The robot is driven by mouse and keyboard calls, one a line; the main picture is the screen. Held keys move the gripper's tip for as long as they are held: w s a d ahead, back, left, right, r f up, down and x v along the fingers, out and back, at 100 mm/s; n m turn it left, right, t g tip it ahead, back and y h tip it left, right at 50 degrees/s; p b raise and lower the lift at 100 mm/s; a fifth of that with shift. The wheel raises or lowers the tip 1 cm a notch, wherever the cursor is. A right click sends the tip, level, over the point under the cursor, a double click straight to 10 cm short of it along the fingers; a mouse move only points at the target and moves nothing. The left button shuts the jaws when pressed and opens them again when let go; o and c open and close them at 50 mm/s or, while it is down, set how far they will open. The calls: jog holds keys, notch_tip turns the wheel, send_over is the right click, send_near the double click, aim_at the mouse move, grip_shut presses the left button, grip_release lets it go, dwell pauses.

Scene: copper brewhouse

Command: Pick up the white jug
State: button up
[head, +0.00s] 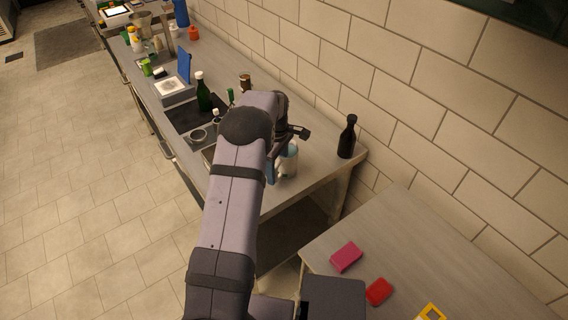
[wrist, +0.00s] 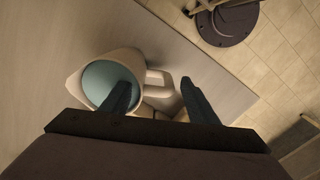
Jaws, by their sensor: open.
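The white jug (wrist: 103,65) has a pale teal inside and shows at the left of the wrist view, seen from above, with its handle (wrist: 158,78) towards the right. My gripper (wrist: 153,90) is open. One finger overlaps the jug's mouth and the other is beyond the handle, so the handle lies between them in this view. I cannot tell how deep the fingers reach. In the head view the jug (head: 290,160) stands near the end of the metal counter, partly hidden by my wrist.
A dark bottle (head: 347,137) stands right of the jug by the tiled wall. A green bottle (head: 203,93) and a grey box (head: 174,90) stand farther along the counter (head: 318,166). A separate table (head: 400,235) in front holds a pink block (head: 346,257) and a red block (head: 379,291).

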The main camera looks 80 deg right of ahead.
jog(key=shift+f+p, duration=0.35)
jog(key=shift+f, duration=1)
jog(key=c, duration=1.1)
jog(key=shift+r, duration=0.1)
jog(key=shift+c, duration=0.2)
